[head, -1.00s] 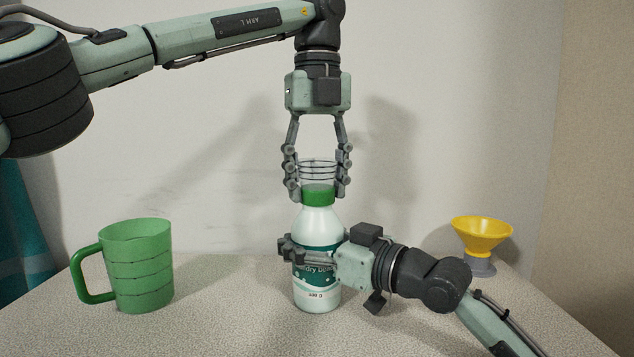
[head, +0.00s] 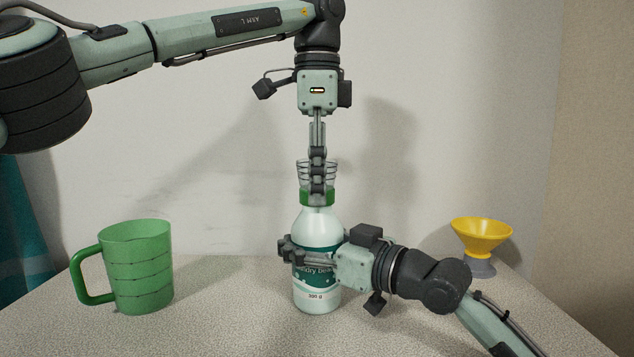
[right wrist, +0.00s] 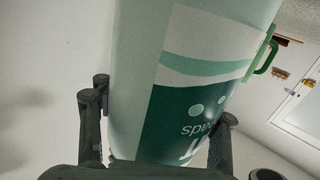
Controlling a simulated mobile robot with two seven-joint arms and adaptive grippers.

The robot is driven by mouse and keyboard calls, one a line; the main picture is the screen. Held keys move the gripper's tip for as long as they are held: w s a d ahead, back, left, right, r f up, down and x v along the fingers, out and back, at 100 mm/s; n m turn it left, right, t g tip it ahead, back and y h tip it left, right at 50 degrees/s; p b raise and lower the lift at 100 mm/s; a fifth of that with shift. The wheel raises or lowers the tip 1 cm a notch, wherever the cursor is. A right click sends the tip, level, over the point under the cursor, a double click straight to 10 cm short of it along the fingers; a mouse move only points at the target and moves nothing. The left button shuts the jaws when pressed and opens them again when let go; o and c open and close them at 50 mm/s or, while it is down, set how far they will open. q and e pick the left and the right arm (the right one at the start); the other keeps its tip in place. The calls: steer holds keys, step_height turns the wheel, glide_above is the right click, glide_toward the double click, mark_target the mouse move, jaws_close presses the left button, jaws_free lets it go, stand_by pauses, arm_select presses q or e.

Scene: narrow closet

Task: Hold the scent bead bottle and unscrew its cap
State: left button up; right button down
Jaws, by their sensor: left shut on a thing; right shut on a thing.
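The scent bead bottle (head: 318,222) stands upright on the table, white with a teal label. Its cap (head: 303,197) has a green lower band and a clear, ringed upper part. My left gripper (head: 317,188) points straight down from above and is shut on the cap. Its fingers show edge-on, one in front of the other, hiding the cap's middle. My right gripper (head: 312,256) comes from the right and is shut around the bottle's body at the label. In the right wrist view its fingers flank the bottle (right wrist: 180,60); the cap is out of that view.
A green measuring jug (head: 137,268) stands at the left of the table (head: 230,310). A yellow funnel (head: 482,238) with a grey base stands at the right. A pale wall is close behind. Table between jug and bottle is clear.

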arm_select(q)
steer(key=shift+r, duration=0.2)
steer(key=shift+r, duration=0.9)
steer(key=shift+r, duration=2.05)
arm_select(e)
steer(key=shift+c, duration=1.4)
jaws_free()
